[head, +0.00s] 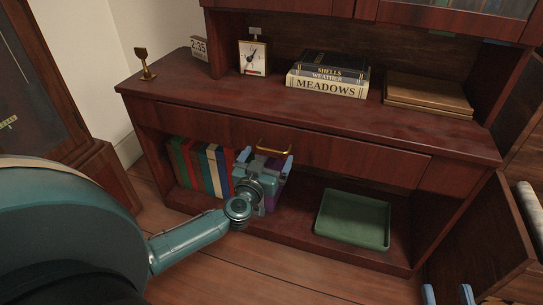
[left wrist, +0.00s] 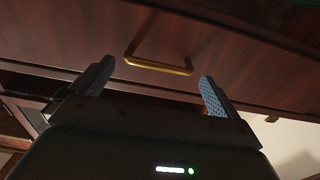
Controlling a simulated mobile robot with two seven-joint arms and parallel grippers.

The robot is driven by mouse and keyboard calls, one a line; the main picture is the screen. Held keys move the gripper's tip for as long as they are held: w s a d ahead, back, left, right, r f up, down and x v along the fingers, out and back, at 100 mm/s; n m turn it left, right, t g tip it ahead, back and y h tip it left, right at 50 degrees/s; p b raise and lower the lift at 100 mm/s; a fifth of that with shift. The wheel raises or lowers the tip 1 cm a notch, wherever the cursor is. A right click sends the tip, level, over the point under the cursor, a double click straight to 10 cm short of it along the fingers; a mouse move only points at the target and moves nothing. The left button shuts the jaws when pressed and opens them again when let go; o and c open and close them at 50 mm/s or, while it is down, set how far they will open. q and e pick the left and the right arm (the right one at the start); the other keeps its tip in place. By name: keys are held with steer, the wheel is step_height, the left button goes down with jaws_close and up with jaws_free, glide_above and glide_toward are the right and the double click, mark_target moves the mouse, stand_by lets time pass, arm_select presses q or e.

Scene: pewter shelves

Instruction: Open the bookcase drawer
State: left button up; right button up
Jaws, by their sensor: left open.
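The bookcase drawer (head: 205,124) is a wide dark red-brown wooden front under the countertop, and it looks flush with the bookcase. Its brass bar handle (head: 274,150) is at the middle of the front. In the left wrist view the handle (left wrist: 158,68) lies across the space between the fingertips. My left gripper (head: 264,161) is open and empty just in front of and below the handle, with a finger toward each end; I cannot tell whether it touches. My right gripper (head: 448,294) shows only two blue fingertips, apart, at the bottom right edge.
Several upright books (head: 198,165) and a green tray (head: 353,219) are on the lower shelf. A clock (head: 253,57), stacked books (head: 327,87) and a brown box (head: 428,93) stand on the countertop. A wooden cabinet part (head: 490,235) juts in at right.

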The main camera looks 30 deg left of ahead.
mark_target(271, 152)
arm_select(q)
steer(key=b+x, duration=0.1)
steer(key=x, duration=0.2)
steer(key=shift+w+f, duration=0.1)
steer(key=shift+w, duration=0.3)
arm_select(e)
steer(key=shift+a, duration=0.2)
arm_select(q)
steer(key=shift+c, duration=0.4)
arm_select(e)
steer(key=shift+r, duration=0.1)
